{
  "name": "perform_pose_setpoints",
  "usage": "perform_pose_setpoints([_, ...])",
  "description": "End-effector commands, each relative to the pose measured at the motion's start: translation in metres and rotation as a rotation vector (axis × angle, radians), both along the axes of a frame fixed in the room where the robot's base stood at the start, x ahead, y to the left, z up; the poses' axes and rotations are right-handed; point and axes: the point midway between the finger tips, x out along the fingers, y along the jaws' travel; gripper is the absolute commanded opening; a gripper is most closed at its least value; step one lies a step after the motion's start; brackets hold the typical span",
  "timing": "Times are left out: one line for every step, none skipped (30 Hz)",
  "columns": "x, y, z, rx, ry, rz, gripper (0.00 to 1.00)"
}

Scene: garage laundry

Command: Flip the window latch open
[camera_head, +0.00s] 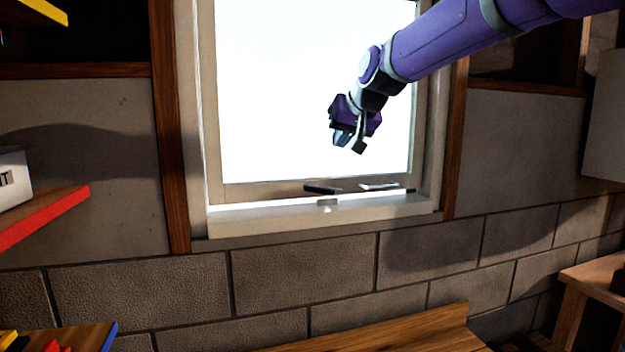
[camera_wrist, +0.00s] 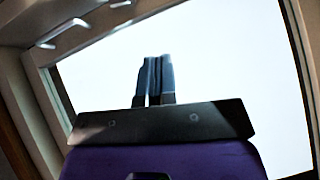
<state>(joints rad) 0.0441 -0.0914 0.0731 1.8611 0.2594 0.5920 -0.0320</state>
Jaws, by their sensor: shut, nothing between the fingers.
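The window (camera_head: 315,95) has a pale frame and bright white glass. Low on its bottom rail lies a dark, flat lever (camera_head: 322,188), with a lighter thin bar (camera_head: 380,186) to its right. A small pale catch (camera_head: 327,203) sits just below the lever; I cannot tell which of these parts is the latch. In the wrist view, light metal parts (camera_wrist: 68,30) show on the frame at the upper left. My gripper (camera_head: 349,144) hangs in front of the glass, above the lever and apart from it. Its two fingers (camera_wrist: 153,72) are together and empty.
The white sill (camera_head: 260,219) juts out below the window. A red-edged shelf (camera_head: 45,215) with a white box is at the left. A wooden bench (camera_head: 420,335) stands below, and a wooden table (camera_head: 598,278) is at the right.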

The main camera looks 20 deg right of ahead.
Motion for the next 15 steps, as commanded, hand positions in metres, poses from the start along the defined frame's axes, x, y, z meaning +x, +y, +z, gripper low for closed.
perform_pose_setpoints([0.005, 0.000, 0.001, 0.004, -0.004, -0.001, 0.00])
perform_pose_setpoints([0.007, 0.001, 0.001, 0.006, -0.006, -0.001, 0.00])
perform_pose_setpoints([0.009, 0.001, 0.000, 0.006, -0.006, -0.001, 0.00])
perform_pose_setpoints([0.011, 0.001, -0.001, 0.007, -0.006, -0.001, 0.00])
perform_pose_setpoints([0.012, 0.002, -0.003, 0.007, -0.006, -0.001, 0.00])
perform_pose_setpoints([0.015, 0.002, -0.006, 0.007, -0.005, -0.001, 0.00])
perform_pose_setpoints([0.017, 0.003, -0.008, 0.007, -0.005, -0.001, 0.00])
perform_pose_setpoints([0.020, 0.003, -0.011, 0.007, -0.005, -0.001, 0.00])
perform_pose_setpoints([0.024, 0.005, -0.015, 0.006, -0.005, 0.000, 0.00])
perform_pose_setpoints([0.027, 0.005, -0.019, 0.006, -0.003, 0.000, 0.00])
perform_pose_setpoints([0.031, 0.006, -0.023, 0.006, -0.003, 0.000, 0.00])
perform_pose_setpoints([0.036, 0.007, -0.027, 0.006, -0.004, 0.000, 0.00])
perform_pose_setpoints([0.040, 0.008, -0.032, 0.006, -0.003, -0.001, 0.00])
perform_pose_setpoints([0.044, 0.009, -0.036, 0.006, -0.003, -0.001, 0.00])
perform_pose_setpoints([0.049, 0.010, -0.040, 0.006, -0.004, -0.001, 0.00])
